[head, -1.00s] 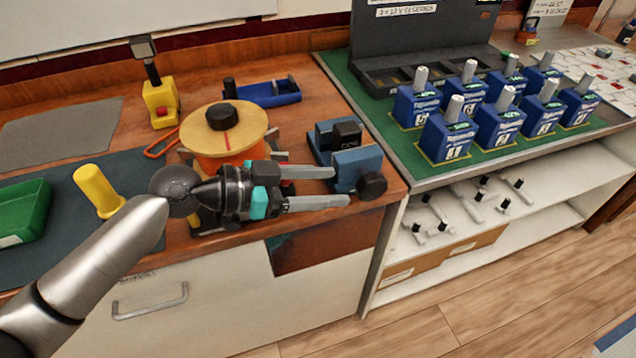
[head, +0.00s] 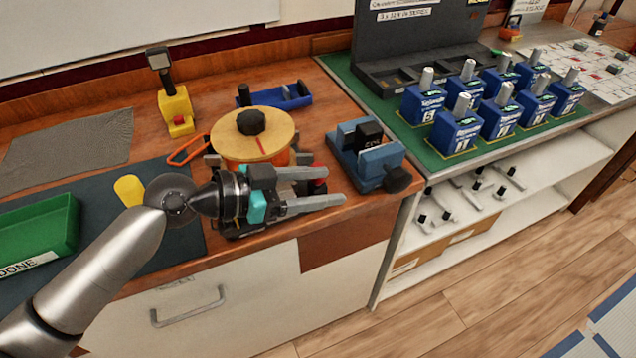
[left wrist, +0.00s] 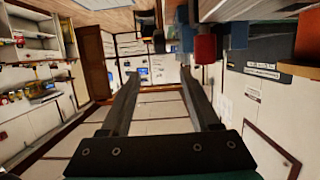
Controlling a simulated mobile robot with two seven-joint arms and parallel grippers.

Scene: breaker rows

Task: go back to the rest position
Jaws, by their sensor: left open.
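My left gripper (head: 318,188) is open and empty in the head view. My right gripper is not in the head view.
A blue vise (head: 366,156) stands right of the gripper on the bench. Several blue breakers (head: 456,132) stand on the green mat further right. The floor (head: 440,300) in front is clear.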

